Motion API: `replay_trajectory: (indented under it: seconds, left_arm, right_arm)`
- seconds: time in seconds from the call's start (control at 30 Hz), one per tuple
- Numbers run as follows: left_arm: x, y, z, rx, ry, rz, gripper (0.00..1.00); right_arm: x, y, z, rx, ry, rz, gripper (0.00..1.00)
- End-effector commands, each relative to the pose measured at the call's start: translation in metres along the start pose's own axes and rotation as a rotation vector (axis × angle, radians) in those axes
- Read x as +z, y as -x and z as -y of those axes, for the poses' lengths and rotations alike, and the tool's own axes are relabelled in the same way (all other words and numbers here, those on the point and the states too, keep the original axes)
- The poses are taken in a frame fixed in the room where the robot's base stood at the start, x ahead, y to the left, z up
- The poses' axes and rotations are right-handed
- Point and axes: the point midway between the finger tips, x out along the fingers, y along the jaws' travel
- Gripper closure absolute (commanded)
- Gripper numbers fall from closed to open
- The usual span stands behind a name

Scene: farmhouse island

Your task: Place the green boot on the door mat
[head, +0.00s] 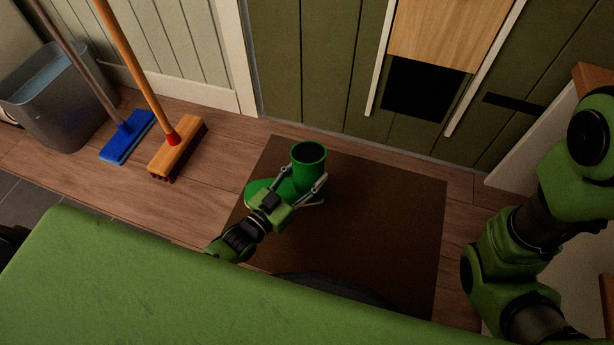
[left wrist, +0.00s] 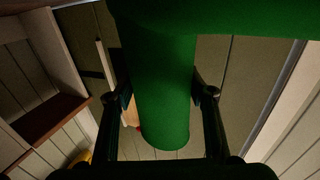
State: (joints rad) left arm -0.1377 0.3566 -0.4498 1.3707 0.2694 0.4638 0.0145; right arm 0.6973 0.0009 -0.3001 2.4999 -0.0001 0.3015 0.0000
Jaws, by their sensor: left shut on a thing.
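The green boot (head: 309,157) is upright over the upper left part of the brown door mat (head: 390,225) in the head view. Its round opening faces up. I cannot tell whether its sole touches the mat. My left gripper (head: 300,186) is shut on the boot, with one finger on each side of the shaft. In the left wrist view the boot's shaft (left wrist: 163,95) fills the space between the two fingers (left wrist: 165,95). My right arm shows at the right of the head view, but its gripper is out of view.
A blue brush (head: 127,138), an orange broom (head: 178,150) and a grey bucket (head: 62,105) stand at the left. A green door (head: 320,70) with a dark flap opening (head: 425,90) is behind the mat. The mat's right side is clear.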

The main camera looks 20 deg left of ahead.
Motion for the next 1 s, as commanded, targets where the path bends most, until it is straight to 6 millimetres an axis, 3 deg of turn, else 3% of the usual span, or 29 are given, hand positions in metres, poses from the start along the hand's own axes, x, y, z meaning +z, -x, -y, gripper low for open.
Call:
replay_trajectory:
  seconds: [0.37, 0.4, 0.43, 0.83, 1.0]
  left_arm:
    - [0.004, -0.001, 0.000, 0.000, -0.001, -0.005, 0.97]
    - [0.004, 0.000, 0.000, 0.000, -0.001, -0.001, 0.40]
    - [0.004, 0.000, 0.000, 0.000, -0.001, -0.001, 0.34]
    - [-0.001, 0.000, 0.000, 0.000, -0.001, -0.002, 0.34]
    - [-0.002, 0.025, 0.000, 0.000, -0.001, 0.003, 0.34]
  right_arm:
    - [-0.003, 0.002, 0.001, -0.001, 0.000, -0.004, 0.60]
    - [-0.002, 0.001, 0.001, -0.001, 0.000, -0.004, 0.60]
    - [-0.002, 0.001, 0.001, -0.001, 0.000, -0.004, 0.60]
    - [-0.001, -0.002, 0.000, -0.001, 0.000, -0.003, 0.60]
    - [0.004, -0.014, -0.003, 0.000, 0.000, -0.001, 0.60]
